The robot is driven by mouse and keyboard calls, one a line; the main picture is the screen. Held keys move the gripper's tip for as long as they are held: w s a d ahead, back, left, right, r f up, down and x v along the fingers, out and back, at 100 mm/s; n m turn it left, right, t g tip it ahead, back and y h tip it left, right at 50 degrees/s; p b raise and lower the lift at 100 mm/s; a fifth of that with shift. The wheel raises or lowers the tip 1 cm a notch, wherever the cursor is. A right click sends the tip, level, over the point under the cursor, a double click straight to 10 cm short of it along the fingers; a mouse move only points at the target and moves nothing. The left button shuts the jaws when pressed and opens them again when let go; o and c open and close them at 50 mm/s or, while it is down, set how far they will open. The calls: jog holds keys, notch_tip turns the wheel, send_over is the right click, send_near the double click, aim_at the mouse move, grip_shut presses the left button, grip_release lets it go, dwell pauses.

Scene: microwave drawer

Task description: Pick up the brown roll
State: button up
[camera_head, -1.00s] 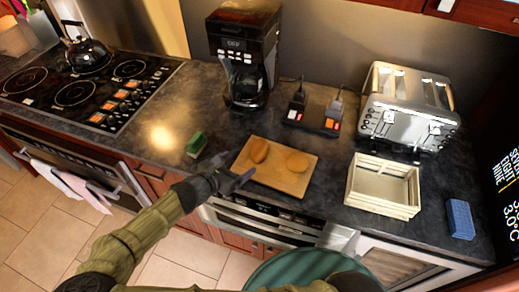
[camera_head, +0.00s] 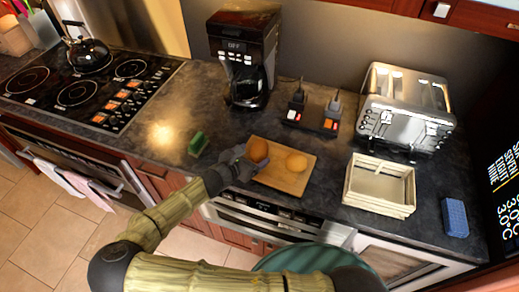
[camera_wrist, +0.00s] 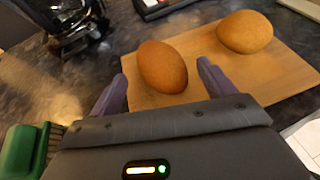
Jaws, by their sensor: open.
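Two brown rolls lie on a wooden board on the dark counter. The left roll (camera_head: 257,150) is an oval, and it also shows in the wrist view (camera_wrist: 162,67). The right roll (camera_head: 297,162) is rounder and paler in the head view; it also shows in the wrist view (camera_wrist: 245,32). The board (camera_head: 287,182) is bare toward its front edge. My gripper (camera_head: 243,165) is open at the board's left edge, close to the left roll. In the wrist view its purple fingertips (camera_wrist: 160,82) stand on either side of the left roll's near end, apart from it.
A cream crate (camera_head: 380,205) stands to the right. A coffee maker (camera_head: 243,60), a power strip (camera_head: 311,120) and a toaster (camera_head: 405,108) stand behind. A blue sponge (camera_head: 454,217) lies far right.

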aim_at(253, 155)
jog(key=x, duration=0.3)
jog(key=shift+w+f+p, duration=0.1)
jog(key=shift+p, duration=0.3)
jog(key=c, duration=1.1)
